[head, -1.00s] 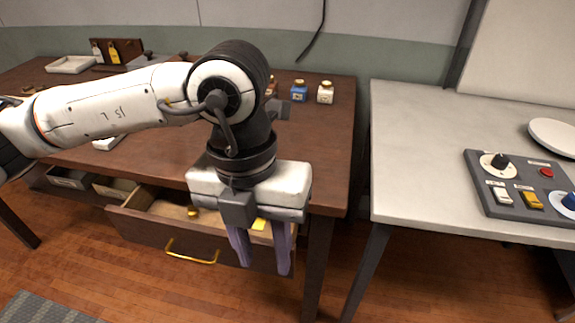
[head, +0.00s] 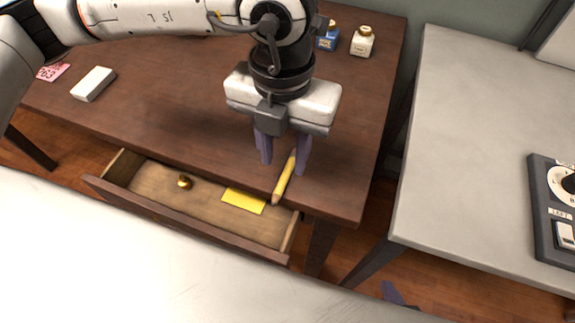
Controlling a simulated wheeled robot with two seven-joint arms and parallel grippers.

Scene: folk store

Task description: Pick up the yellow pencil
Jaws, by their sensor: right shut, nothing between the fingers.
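The yellow pencil (head: 284,180) lies on the dark wooden desk near its front right edge, with its near end at the edge. My left gripper (head: 283,158) is over the desk at the pencil's far end, fingers pointing down and apart. The pencil's far end shows between the fingers, close to the right one; I cannot tell whether they touch. Of my right gripper, only purple fingertips (head: 398,295) show low in the picture, beyond my white arm; it is shut and empty, away from the desk.
The desk's front drawer (head: 150,207) is open, holding a yellow note (head: 243,201) and a small brass knob-like piece (head: 184,182). A white box (head: 93,84), a pink card (head: 53,72), a blue bottle (head: 328,40) and a white bottle (head: 362,42) stand or lie on the desk. A grey table (head: 480,130) is at right.

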